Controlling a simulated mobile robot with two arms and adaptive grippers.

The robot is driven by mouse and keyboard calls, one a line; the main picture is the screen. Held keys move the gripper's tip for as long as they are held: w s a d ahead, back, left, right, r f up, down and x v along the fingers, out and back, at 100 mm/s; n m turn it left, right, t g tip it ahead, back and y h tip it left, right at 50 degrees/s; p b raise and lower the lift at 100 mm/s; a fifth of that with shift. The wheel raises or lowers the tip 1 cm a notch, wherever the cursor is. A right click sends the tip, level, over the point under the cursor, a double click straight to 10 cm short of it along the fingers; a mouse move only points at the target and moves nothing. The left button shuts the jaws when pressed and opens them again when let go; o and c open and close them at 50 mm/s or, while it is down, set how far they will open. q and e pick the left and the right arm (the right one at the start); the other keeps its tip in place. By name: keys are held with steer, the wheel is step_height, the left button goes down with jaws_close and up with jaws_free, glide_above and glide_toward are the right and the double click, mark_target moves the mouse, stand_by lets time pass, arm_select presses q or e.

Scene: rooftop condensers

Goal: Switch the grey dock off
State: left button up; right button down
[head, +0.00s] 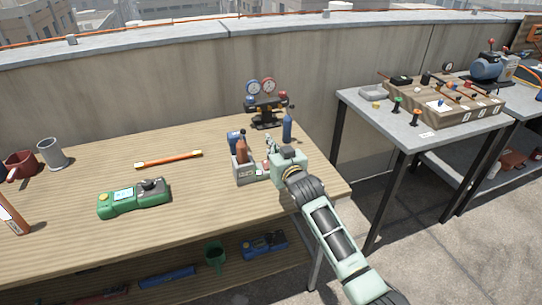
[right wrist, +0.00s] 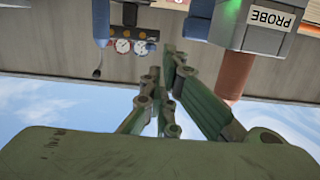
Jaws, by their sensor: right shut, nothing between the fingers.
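The grey dock (head: 239,173) stands on the wooden bench, with a brown-red cylinder (head: 241,150) upright in it and a blue item behind. In the right wrist view, which is upside down, the dock (right wrist: 262,38) shows a PROBE label and a glowing green light (right wrist: 231,10). My right gripper (head: 270,141) is just right of the dock, pointing toward the back of the bench. Its fingers (right wrist: 172,50) are shut and empty, apart from the dock in the wrist view. The gripper body hides part of the dock's right side. My left gripper is not in view.
A gauge manifold (head: 266,106) and a blue cylinder (head: 287,129) stand behind the gripper. A green meter (head: 134,199) and an orange stick (head: 168,159) lie to the left on the bench (head: 190,215). A grey side table (head: 385,117) stands right, across a gap.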

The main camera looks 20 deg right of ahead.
mark_target(267, 165)
steer(key=shift+w+f, duration=0.3)
steer(key=shift+f, duration=0.75)
steer(key=shift+w+f, duration=0.25)
steer(key=shift+f, duration=0.75)
